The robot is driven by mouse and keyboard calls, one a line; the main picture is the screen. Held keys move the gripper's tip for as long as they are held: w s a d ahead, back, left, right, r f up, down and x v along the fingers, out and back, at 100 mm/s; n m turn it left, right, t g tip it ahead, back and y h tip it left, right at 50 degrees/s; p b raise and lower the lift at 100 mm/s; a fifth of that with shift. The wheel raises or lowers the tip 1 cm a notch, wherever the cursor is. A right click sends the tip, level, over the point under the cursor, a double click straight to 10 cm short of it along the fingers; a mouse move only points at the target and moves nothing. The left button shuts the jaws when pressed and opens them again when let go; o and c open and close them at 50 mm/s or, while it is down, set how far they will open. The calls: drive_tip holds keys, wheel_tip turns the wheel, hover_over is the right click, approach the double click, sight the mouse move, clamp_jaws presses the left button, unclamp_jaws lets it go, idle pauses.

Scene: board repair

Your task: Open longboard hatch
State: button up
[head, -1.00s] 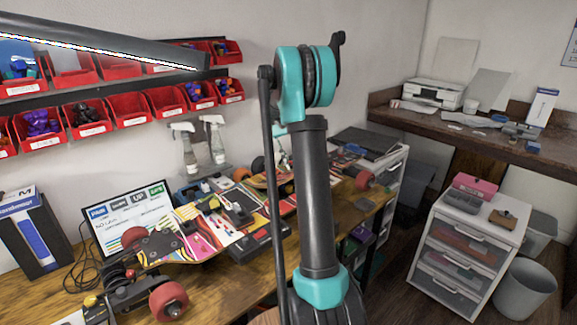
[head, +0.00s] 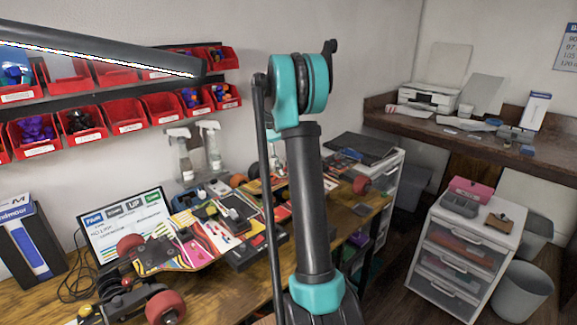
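The longboard (head: 176,251) lies on the wooden workbench (head: 225,297), its colourful striped deck running from lower left towards the right behind my arm. Its red wheels show at the left and right ends. Dark parts (head: 235,212) sit on the middle of the deck, and a black box-like part (head: 252,254) is near its front edge. I cannot tell which of these is the hatch, or whether it is open. My arm stands upright in front and hides part of the board. My gripper is not visible.
A monitor (head: 122,222) stands behind the board's left end. A loose truck with a red wheel (head: 165,307) lies at front left. Spray bottles (head: 212,150) stand behind. Red bins (head: 125,115) hang on the wall. A drawer cabinet (head: 462,250) stands right.

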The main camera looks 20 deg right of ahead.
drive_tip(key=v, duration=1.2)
